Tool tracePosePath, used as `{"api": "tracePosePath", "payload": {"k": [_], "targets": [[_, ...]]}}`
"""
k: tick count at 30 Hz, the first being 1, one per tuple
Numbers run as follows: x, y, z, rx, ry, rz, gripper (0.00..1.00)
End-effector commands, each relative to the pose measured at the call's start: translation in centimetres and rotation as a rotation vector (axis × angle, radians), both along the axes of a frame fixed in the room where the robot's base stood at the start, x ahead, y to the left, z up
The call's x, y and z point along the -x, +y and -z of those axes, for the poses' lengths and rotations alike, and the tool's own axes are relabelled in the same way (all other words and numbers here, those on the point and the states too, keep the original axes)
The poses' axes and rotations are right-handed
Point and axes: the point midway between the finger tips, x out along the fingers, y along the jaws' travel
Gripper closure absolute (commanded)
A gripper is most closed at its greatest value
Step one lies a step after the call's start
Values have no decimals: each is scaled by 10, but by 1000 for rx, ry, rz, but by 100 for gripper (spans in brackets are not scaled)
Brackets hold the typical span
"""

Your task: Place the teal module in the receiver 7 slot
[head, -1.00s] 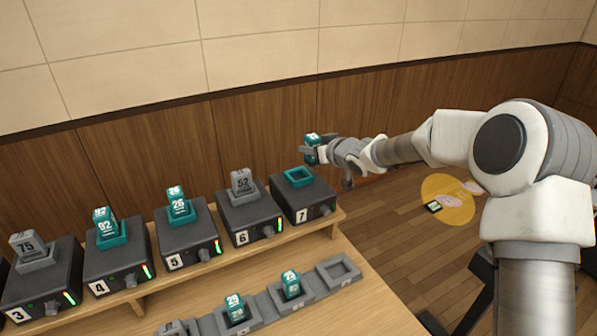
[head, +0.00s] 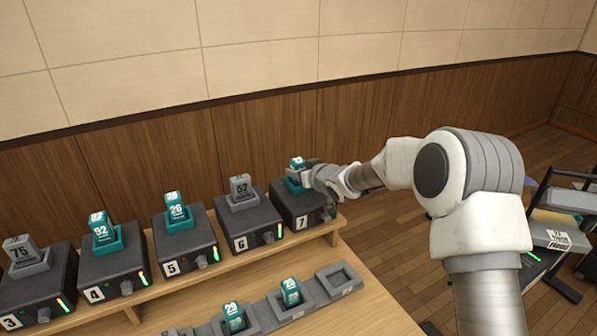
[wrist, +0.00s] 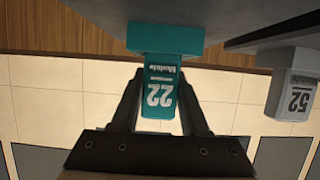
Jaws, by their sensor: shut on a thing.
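The teal module (head: 297,163), marked 22 in the wrist view (wrist: 161,98), stands at the teal slot (head: 293,187) of receiver 7 (head: 292,210). My gripper (head: 300,173) is shut on it, with one finger on each side in the wrist view (wrist: 160,78). In the wrist view, which is upside down, the module's lower end meets the teal slot frame (wrist: 165,40) and lines up with it. How deep it sits cannot be told. My fingers and wrist hide part of the slot in the head view.
Receiver 6 (head: 245,226) stands close on the left with a grey module 52 (head: 240,188). Receivers 5, 4 and 3 continue leftward, each with a module. A rack (head: 265,312) in front holds teal modules and an empty grey holder (head: 337,282).

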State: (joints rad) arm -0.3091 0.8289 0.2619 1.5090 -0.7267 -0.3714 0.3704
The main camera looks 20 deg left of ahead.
Motion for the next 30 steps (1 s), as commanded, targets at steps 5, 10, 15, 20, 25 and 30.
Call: {"api": "tracePosePath", "payload": {"k": [5,10,15,20,25,30], "targets": [[0,0,3,1,1,0,43],[0,0,3,0,1,0,26],[0,0,3,0,1,0,26],[0,0,-3,0,0,0,26],[13,-15,-10,0,1,0,26],[33,-38,-22,0,0,2,26]]}}
